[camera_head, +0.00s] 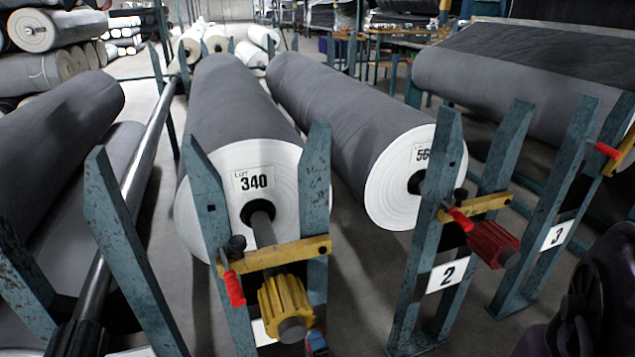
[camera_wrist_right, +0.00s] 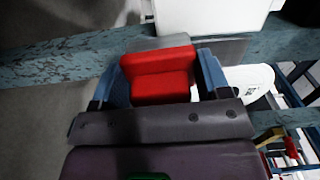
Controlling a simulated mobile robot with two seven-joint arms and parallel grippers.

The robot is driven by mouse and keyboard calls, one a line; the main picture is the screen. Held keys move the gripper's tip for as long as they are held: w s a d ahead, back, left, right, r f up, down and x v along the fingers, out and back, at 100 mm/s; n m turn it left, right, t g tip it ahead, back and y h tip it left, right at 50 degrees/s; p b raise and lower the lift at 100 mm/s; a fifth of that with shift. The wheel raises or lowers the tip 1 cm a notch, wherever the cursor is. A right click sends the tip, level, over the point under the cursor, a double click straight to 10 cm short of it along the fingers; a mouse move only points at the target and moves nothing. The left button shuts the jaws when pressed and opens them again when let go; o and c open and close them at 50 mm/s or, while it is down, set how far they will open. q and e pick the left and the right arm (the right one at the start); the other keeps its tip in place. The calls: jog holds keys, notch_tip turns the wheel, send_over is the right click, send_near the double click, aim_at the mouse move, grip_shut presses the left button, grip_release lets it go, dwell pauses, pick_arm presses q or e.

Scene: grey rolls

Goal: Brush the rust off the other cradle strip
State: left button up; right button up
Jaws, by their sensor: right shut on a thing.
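My right gripper (camera_wrist_right: 160,82) has blue fingers closed on both sides of a red block (camera_wrist_right: 162,75), with a grey part showing beyond it; I take this as the brush, but its bristles are not clear. A blue and red tip (camera_head: 316,343) shows low in the head view, beside the stand of the lot 340 roll, and appears to be this gripper. In the wrist view a chipped teal beam (camera_wrist_right: 55,60) runs across behind the red block; contact cannot be told. The cradle strips cannot be told apart for certain. My left gripper is not in view.
The grey lot 340 roll (camera_head: 236,105) rests on a shaft with a yellow knob (camera_head: 286,306) and yellow clamp bar (camera_head: 292,253). Teal posts stand around it. Roll 56 (camera_head: 345,115) lies to its right, by a red knob (camera_head: 492,243) and plate 2 (camera_head: 447,275).

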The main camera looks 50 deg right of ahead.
jog(key=shift+w+d, duration=0.25)
jog(key=shift+w, duration=0.1)
jog(key=shift+d, duration=0.1)
jog(key=shift+s+d, duration=0.55)
jog(key=shift+d, duration=0.25)
jog(key=shift+s+d, duration=0.55)
jog(key=shift+d, duration=0.25)
jog(key=shift+w, duration=0.1)
